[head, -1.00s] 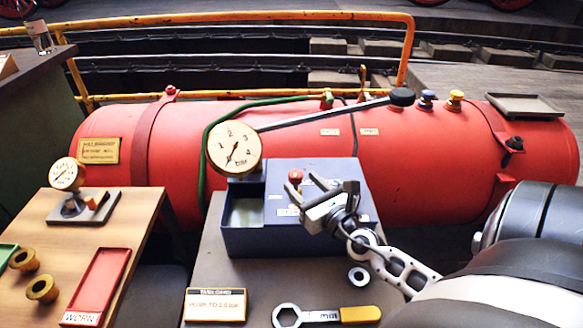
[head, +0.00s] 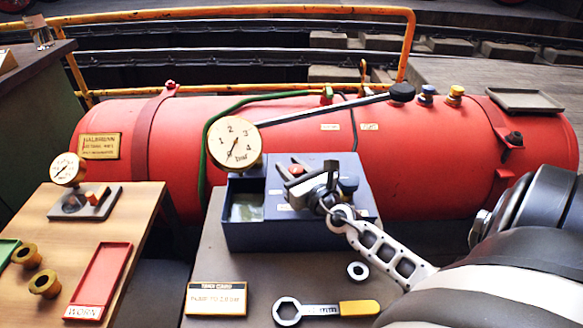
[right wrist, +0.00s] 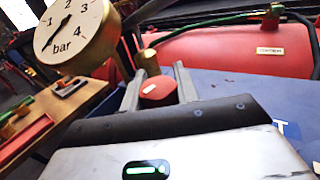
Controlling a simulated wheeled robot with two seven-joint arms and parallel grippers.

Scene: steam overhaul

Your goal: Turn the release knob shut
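A red knob (head: 296,170) sits on top of the blue pump box (head: 290,238); I take it for the release knob. My right gripper (head: 302,164) is open just above the box, at the knob. In the right wrist view the red knob (right wrist: 157,89) shows between the two spread fingers (right wrist: 160,85). I cannot tell whether they touch it. A round bar gauge (head: 234,145) stands at the box's left; it also shows in the right wrist view (right wrist: 75,25). My left gripper is not in view.
A long pump lever (head: 325,109) slants over the red tank (head: 420,140) behind the box. A wrench (head: 325,310), a metal ring (head: 357,271) and a sign (head: 216,299) lie in front. A wooden table (head: 135,215) with a red tray (head: 98,280) stands left.

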